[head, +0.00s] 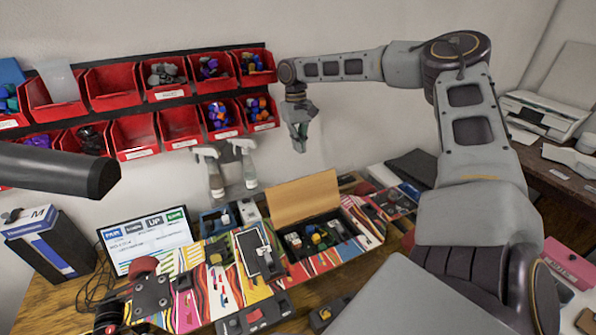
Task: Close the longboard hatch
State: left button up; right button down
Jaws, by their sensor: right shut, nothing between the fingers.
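The longboard (328,262) lies across the bench with a colourful striped deck. Its hatch lid (304,198), a plain wooden-coloured panel, stands raised at the back of an open compartment. Inside the compartment are small parts (318,238) in green, yellow and white. My right gripper (299,148) is shut and empty, fingers pointing down, high in front of the wall. It is above and behind the lid, apart from it. My left gripper is not in view.
Red bins (140,132) hang on the wall, some holding parts. Two spray bottles (215,175) hang below them. A monitor (147,242) and a blue-and-white box (48,245) stand at left. A printer (543,115) is at right. The air above the lid looks clear.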

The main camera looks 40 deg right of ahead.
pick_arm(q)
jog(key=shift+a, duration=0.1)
pick_arm(e)
jog(key=shift+f, duration=0.1)
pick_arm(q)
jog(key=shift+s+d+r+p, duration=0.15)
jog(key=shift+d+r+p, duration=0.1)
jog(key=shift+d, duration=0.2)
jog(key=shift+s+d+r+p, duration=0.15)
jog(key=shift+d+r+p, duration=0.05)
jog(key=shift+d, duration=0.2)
pick_arm(e)
notch_tip(320, 180, down, 10)
jog(key=s, duration=0.1)
jog(key=shift+s+a, duration=0.15)
jog(key=shift+s, duration=0.1)
